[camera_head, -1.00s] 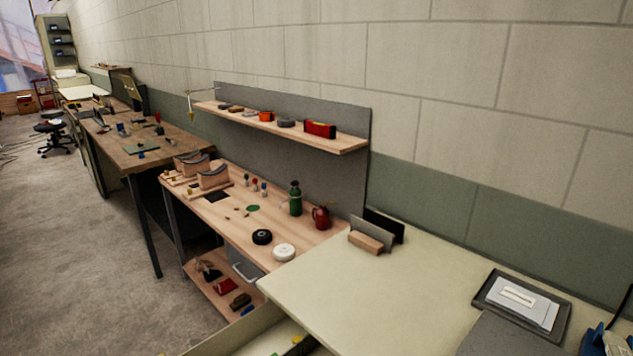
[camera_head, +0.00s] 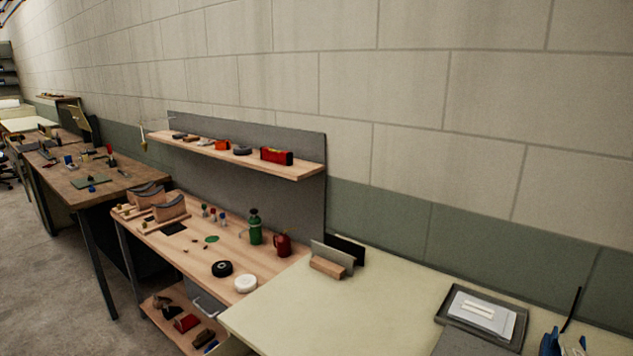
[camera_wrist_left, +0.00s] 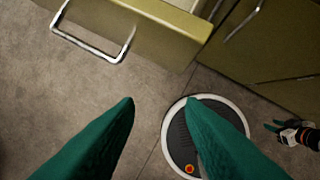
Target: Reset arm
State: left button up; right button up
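My left gripper (camera_wrist_left: 168,105) shows in the left wrist view as two green fingers, spread wide apart with nothing between their tips. It hangs over the floor, apart from a yellowish drawer front (camera_wrist_left: 150,30) with a metal handle (camera_wrist_left: 92,45). A dark gripper-like part (camera_wrist_left: 295,132) shows at the right edge of that view; I cannot tell whether it is my right gripper or how its fingers stand. Neither gripper shows in the head view.
A pale table (camera_head: 330,310) stands at the front, with a grey tray (camera_head: 440,312) and a wooden holder (camera_head: 328,267). A wooden workbench (camera_head: 190,240) with bottles, tape rolls and a shelf (camera_head: 230,155) stands to its left. Grey floor (camera_head: 60,310) is clear at the left.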

pick_arm(q)
notch_tip(320, 180, down, 24)
jog(key=s+g, duration=0.1)
jog(key=s, duration=0.1)
jog(key=s+a+f+g, duration=0.1)
jog(key=s+a+f, duration=0.2)
jog(key=s+f, duration=1.3)
jog(key=shift+f, duration=0.3)
